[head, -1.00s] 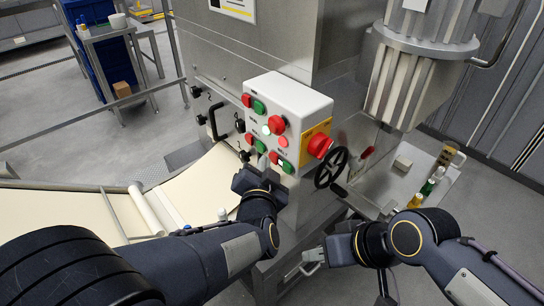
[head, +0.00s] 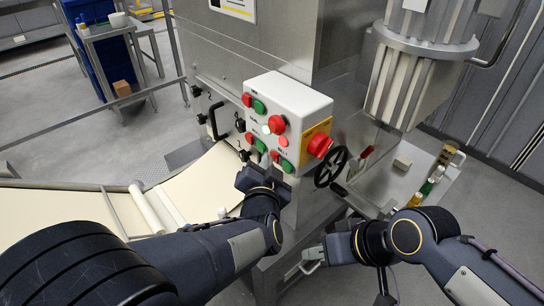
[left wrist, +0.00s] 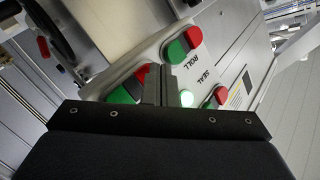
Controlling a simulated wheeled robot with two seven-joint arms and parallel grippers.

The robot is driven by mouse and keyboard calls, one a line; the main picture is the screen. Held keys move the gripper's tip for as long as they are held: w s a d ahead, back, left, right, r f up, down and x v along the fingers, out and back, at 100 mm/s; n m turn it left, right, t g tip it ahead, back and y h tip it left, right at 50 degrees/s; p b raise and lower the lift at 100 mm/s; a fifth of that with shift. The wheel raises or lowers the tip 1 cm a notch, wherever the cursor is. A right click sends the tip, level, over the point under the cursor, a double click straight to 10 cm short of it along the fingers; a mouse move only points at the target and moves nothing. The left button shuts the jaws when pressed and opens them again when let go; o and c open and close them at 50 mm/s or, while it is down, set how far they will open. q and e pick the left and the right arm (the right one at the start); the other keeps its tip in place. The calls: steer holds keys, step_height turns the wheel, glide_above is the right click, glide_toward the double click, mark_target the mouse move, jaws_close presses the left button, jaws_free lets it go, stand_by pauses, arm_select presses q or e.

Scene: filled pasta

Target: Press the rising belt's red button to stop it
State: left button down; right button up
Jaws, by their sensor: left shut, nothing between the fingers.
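A white control box (head: 290,95) with several red and green buttons is on the machine. Its lower row has a red button (head: 250,139) beside a green one on the left, and a red button (head: 275,156) beside a green one on the right. Labels are too small to tell which is the rising belt's. My left gripper (head: 268,166) is shut and empty, just below the lower buttons. In the left wrist view its fingers (left wrist: 160,82) partly cover a red-green pair; contact cannot be told. My right gripper (head: 311,260) is low beside the machine, its jaw state unclear.
A large red knob (head: 319,145) on a yellow plate and a black handwheel (head: 331,167) are right of the buttons. A black handle (head: 216,122) is at the left. A pale dough sheet on a conveyor (head: 60,212) lies at lower left.

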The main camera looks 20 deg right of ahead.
stand_by(0.3)
arm_select(q)
steer(key=shift+s+a, duration=0.3)
steer(key=shift+a, duration=0.45)
steer(key=shift+s+a+b, duration=0.15)
steer(key=shift+s+a, duration=0.15)
steer(key=shift+a, duration=0.5)
steer(key=shift+s+a+b, duration=0.2)
steer(key=shift+s+a, duration=0.05)
steer(key=shift+a, duration=0.5)
steer(key=shift+s+a+b, duration=0.15)
steer(key=shift+s+a, duration=0.15)
steer(key=shift+a, duration=0.5)
